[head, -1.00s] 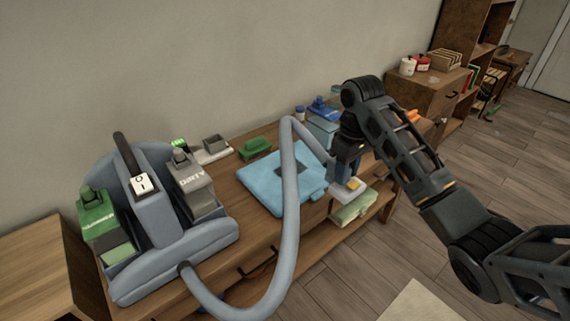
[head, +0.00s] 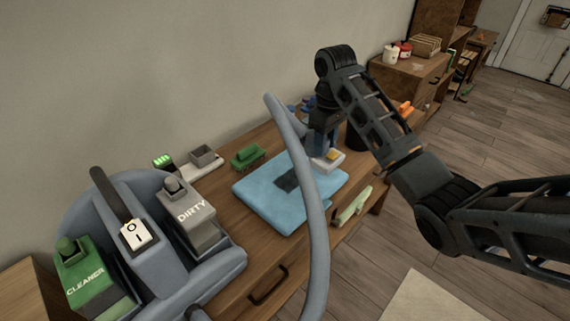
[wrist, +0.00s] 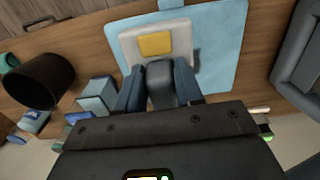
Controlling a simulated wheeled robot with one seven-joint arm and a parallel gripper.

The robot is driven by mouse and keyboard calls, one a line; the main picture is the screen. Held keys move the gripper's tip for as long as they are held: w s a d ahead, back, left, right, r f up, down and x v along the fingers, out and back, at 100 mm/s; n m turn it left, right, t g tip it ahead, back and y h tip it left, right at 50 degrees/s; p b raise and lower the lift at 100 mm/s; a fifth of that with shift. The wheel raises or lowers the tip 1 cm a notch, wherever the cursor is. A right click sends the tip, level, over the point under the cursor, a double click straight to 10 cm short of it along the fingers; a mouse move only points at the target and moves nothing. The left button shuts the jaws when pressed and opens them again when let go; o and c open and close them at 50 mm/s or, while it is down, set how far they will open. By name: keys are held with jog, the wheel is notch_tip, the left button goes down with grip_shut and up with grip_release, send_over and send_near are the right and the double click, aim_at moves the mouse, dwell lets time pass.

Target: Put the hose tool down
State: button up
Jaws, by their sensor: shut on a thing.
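My gripper (head: 324,132) is shut on the grey handle of the hose tool (head: 328,160), at the far right corner of a blue cloth (head: 262,200). The tool has a pale head with a yellow patch; in the wrist view the head (wrist: 182,42) overlaps the cloth (wrist: 225,50) edge, and the handle lies between my blue fingers (wrist: 160,85). I cannot tell whether the head touches the surface. The grey hose (head: 312,195) arches from the cleaning machine (head: 160,250) across the cloth. The cloth has a dark patch.
A green brush (head: 247,155) and a grey tray (head: 204,157) stand at the back. A black cup (wrist: 40,82) and a light blue box (wrist: 97,93) are close beside the tool. A pale green item (head: 352,207) is at the front right edge. Bare wood lies before the cloth.

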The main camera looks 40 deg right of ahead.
jog(key=shift+w+a+f, duration=0.35)
jog(key=shift+w+f, duration=0.15)
jog(key=shift+w+a+f+b, duration=0.45)
jog(key=shift+w+f+b, duration=0.35)
jog(key=shift+w+f, duration=0.75)
jog(key=shift+w+a+f+b, duration=0.4)
jog(key=shift+w+f+b, duration=0.45)
jog(key=shift+w+f, duration=0.75)
jog(key=shift+w+a+f+b, duration=0.45)
jog(key=shift+w+f+b, duration=0.35)
jog(key=shift+w+f, duration=0.75)
jog(key=shift+s+f, duration=0.3)
jog(key=shift+f, duration=0.05)
jog(key=o, duration=1)
jog(key=shift+r, duration=0.1)
notch_tip(320, 180, up, 12)
jog(key=p, duration=0.2)
